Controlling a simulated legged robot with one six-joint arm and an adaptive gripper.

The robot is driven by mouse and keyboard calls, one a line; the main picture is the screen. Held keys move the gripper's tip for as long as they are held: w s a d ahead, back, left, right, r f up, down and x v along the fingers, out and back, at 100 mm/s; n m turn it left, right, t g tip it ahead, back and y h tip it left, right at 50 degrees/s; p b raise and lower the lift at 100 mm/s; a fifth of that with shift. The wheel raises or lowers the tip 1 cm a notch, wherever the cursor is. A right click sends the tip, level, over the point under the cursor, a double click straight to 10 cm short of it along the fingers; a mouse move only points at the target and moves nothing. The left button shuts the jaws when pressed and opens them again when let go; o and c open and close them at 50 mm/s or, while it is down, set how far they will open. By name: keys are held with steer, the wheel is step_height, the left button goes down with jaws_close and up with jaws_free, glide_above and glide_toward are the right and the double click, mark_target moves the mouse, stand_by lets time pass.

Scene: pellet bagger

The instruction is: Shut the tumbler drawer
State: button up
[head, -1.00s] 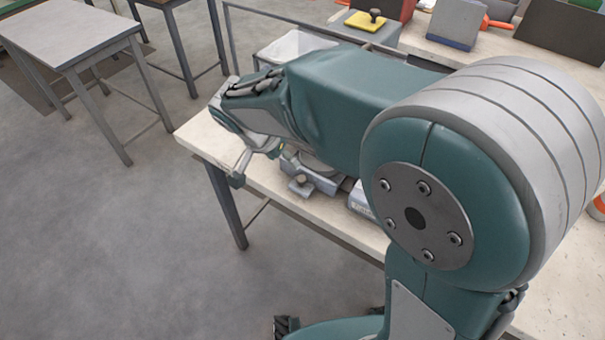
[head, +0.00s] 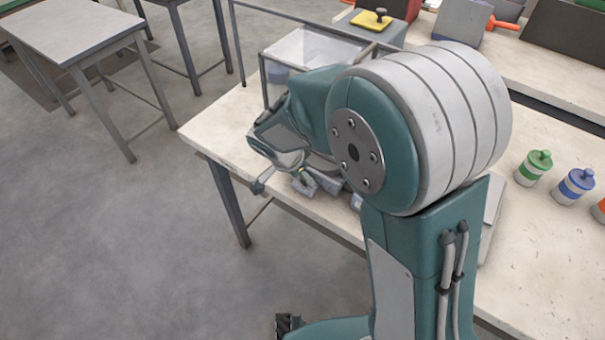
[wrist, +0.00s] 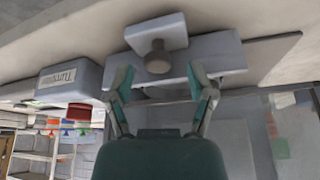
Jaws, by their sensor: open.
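A grey block with a round knob (wrist: 158,58) shows in the wrist view, which is upside down. The grey drawer body (wrist: 220,52) is beside and behind the knob. A grey box labelled "Tumbler" (wrist: 58,78) stands to the left. My gripper (wrist: 160,84) is open, its two teal fingers apart on either side of the knob; I cannot tell whether they touch anything. In the head view my gripper (head: 280,184) is low over the table's front edge, beside the grey drawer parts (head: 324,182). My arm hides most of the drawer, so how far it stands out is unclear.
The pale worktable (head: 215,130) carries a clear-walled bin (head: 312,45) behind my arm. Bottles with green (head: 534,166) and blue (head: 575,184) caps stand at the right. A yellow plate with a knob (head: 371,19) is at the back.

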mark_target(315, 168)
steer(key=shift+w+d+f, duration=0.1)
steer(key=shift+f, duration=0.2)
jaws_close()
steer(key=w+d, duration=0.2)
steer(key=w, duration=0.1)
steer(key=shift+w+d, duration=0.2)
steer(key=shift+d, duration=0.15)
steer(key=shift+a, duration=0.1)
steer(key=shift+r, duration=0.1)
jaws_free()
steer(key=shift+w, duration=0.1)
